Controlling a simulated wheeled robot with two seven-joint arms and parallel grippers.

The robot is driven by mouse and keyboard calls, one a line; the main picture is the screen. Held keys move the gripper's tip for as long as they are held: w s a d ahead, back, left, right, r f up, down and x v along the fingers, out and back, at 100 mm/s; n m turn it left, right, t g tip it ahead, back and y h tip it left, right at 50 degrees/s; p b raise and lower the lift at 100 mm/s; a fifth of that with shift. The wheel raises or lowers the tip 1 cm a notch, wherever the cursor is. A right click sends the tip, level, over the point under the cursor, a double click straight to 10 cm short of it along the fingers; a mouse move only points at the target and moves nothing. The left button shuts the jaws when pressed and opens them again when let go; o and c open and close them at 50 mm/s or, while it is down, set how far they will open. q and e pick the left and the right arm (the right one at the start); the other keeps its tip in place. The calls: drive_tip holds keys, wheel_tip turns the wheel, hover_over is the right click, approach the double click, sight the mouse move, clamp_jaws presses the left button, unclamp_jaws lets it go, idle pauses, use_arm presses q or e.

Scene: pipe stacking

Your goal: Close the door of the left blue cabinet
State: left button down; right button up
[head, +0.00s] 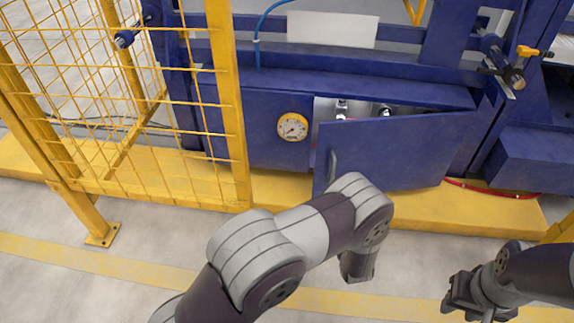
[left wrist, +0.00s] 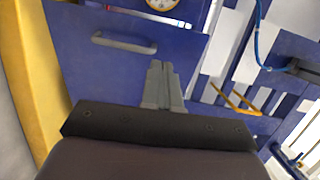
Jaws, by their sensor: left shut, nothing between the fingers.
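The blue cabinet door (head: 405,150) stands partly open in the head view, hinged at its right side, with a gap along its top and left. Its grey handle (head: 333,166) is near the left edge. In the left wrist view, the door (left wrist: 75,60) and its handle (left wrist: 124,42) lie beyond my left gripper (left wrist: 161,68). That gripper is shut and empty, in front of the door; I cannot tell if it touches. My left arm hides it in the head view. My right gripper (head: 458,299) is at the lower right, away from the cabinet; its fingers are unclear.
A yellow mesh fence (head: 227,100) stands left of the door. A round gauge (head: 292,127) sits on the blue panel beside the opening. A yellow base ledge (head: 420,208) runs below the door.

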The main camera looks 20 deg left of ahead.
sight(323, 146)
use_arm(q)
drive_tip(key=shift+y, duration=0.3)
drive_tip(key=b+x, duration=0.3)
drive_tip(key=x, duration=0.1)
drive_tip(key=b+x, duration=0.2)
drive_tip(key=x, duration=0.3)
drive_tip(key=r+b+x, duration=0.1)
drive_tip(key=b+x, duration=0.2)
drive_tip(key=x, duration=0.1)
drive_tip(key=shift+w+a+b, duration=0.1)
drive_tip(key=shift+w+b, duration=0.1)
drive_tip(key=shift+b, duration=0.15)
drive_tip(key=shift+w+a+r, duration=0.1)
drive_tip(key=shift+w+r, duration=0.05)
drive_tip(key=shift+w, duration=0.05)
drive_tip(key=shift+w+r, duration=0.1)
drive_tip(key=shift+r, duration=0.05)
